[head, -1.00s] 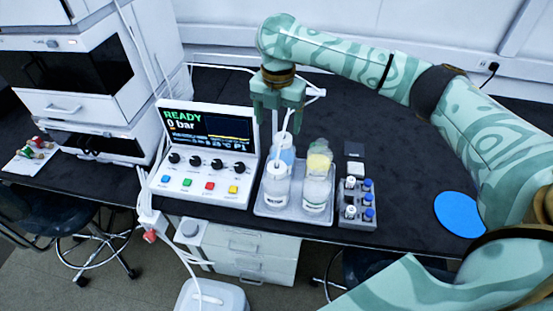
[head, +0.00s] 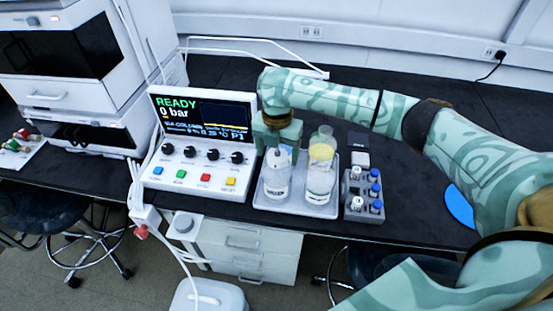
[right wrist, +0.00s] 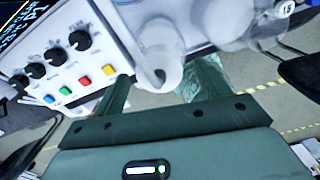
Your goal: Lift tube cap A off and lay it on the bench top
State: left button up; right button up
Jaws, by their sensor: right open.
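A clear bottle (head: 276,184) with a white cap stands at the front left of a grey tray (head: 297,209). In the right wrist view the white cap (right wrist: 166,72), with a dark opening, lies between the fingers. No letter A is readable, so I cannot tell for certain that it is tube cap A. My right gripper (head: 277,146) is open just above this bottle and hides much of its top. Its fingers (right wrist: 160,90) straddle the cap in the wrist view; contact cannot be told. My left gripper is not in view.
The tray also holds a bottle with yellow contents (head: 321,152) and another clear bottle (head: 319,184). A control box (head: 200,160) stands left, a vial rack (head: 364,201) right. The black bench top (head: 410,215) is clear between rack and blue disc (head: 459,206).

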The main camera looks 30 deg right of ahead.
aim_at(276, 155)
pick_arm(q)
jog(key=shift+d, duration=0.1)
pick_arm(e)
jog(key=c, duration=1.1)
